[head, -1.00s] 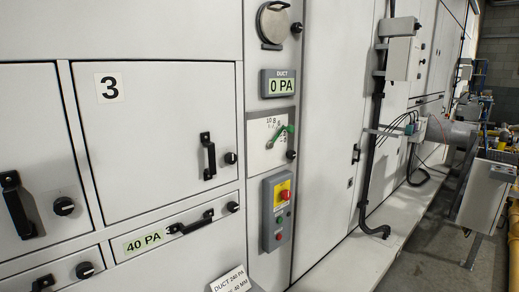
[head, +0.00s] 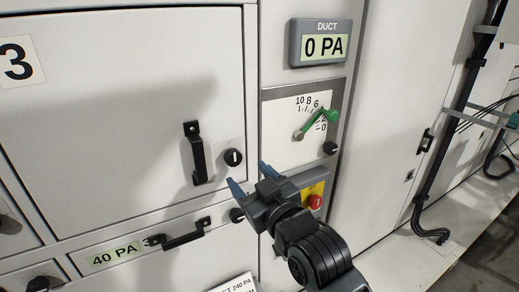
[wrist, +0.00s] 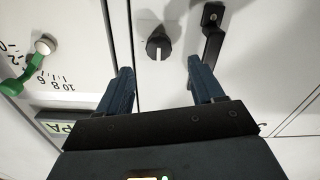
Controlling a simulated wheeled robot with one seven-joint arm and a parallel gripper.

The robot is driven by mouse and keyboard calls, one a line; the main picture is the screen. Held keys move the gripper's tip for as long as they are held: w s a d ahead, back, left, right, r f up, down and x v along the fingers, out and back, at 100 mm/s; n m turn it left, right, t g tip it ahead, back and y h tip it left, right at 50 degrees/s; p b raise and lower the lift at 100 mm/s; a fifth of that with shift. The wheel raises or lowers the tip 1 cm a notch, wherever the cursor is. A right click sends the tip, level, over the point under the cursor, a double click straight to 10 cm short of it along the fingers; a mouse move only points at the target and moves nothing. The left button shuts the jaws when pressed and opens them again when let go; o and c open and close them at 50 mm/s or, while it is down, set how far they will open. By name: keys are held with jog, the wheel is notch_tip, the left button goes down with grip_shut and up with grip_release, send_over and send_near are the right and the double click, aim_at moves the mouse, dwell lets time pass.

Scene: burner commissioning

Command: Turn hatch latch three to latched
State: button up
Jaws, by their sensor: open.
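Hatch three (head: 120,120) is a white door marked 3, and it looks closed. Its latch (head: 233,157) is a round black knob with a white pointer line, right of the black door handle (head: 198,153). The pointer looks about upright in the head view. My gripper (head: 249,177) is open and empty, just below and to the right of the latch. In the wrist view the latch (wrist: 158,46) lies beyond the gap between the two blue fingertips, apart from them. The handle (wrist: 212,38) is close to the right finger there.
Right of the hatch are a DUCT display reading 0 PA (head: 323,45) and a damper dial with a green lever (head: 325,118). My gripper partly hides a red and yellow switch box (head: 315,200). A drawer labelled 40 PA (head: 115,254) is below.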

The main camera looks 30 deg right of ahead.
aim_at(235, 160)
jog(key=shift+w+d+p, duration=0.1)
jog(key=shift+w+p, duration=0.45)
jog(key=shift+w, duration=3.4)
jog(key=shift+c, duration=0.5)
jog(key=c, duration=1)
jog(key=shift+o, duration=0.2)
